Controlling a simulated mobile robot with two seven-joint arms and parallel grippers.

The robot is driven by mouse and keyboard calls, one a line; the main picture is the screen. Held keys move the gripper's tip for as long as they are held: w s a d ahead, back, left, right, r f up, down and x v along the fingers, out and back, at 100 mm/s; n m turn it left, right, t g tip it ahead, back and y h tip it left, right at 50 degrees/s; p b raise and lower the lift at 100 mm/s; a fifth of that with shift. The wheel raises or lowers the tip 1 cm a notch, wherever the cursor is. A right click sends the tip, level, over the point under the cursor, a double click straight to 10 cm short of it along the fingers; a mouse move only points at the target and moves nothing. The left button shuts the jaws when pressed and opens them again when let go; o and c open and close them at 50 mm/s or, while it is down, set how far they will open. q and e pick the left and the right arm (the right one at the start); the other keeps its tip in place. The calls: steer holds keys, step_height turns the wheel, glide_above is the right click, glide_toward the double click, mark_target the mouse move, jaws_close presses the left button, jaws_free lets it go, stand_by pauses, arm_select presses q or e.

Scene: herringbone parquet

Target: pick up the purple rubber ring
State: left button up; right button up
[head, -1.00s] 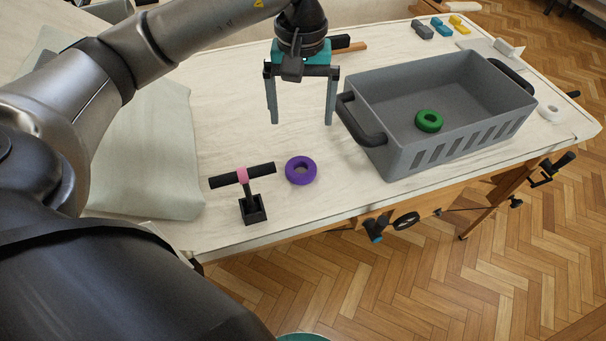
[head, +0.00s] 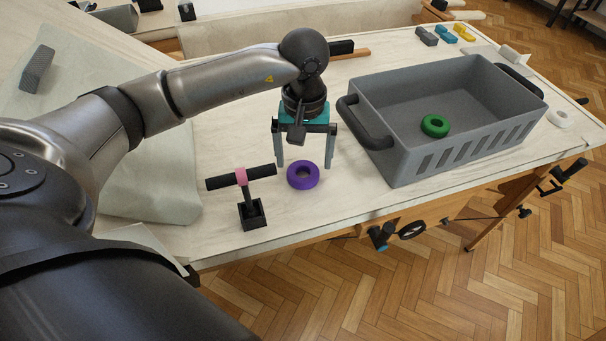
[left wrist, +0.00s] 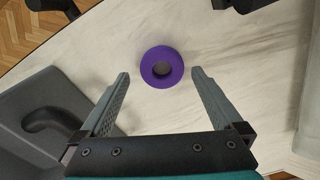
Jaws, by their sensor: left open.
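The purple rubber ring (head: 303,175) lies flat on the pale tabletop, just right of the black stand. In the left wrist view the ring (left wrist: 162,67) is whole and unobstructed, a little beyond the fingertips and roughly centred between them. My left gripper (head: 304,165) points down with its two grey fingers spread, close behind the ring in the head view. In the left wrist view the gripper (left wrist: 160,73) is open with nothing between its fingers. My right gripper is not in view.
A grey crate (head: 395,165) holding a green ring (head: 435,125) stands to the right. A white ring (head: 559,118) lies beyond it. The table's front edge is near.

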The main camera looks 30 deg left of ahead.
mark_target(303, 169)
arm_select(q)
step_height(303, 169, down, 4)
steer(key=shift+a+r+b, duration=0.15)
steer(key=shift+r+b, duration=0.05)
steer(key=shift+b, duration=0.25)
steer(key=shift+w+f, duration=0.1)
steer(key=shift+f, duration=0.35)
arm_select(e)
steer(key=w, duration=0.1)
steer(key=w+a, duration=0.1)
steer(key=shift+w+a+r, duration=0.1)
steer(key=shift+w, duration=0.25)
arm_select(q)
steer(key=c, duration=1.2)
steer(key=shift+o, duration=0.2)
steer(key=shift+r, duration=0.1)
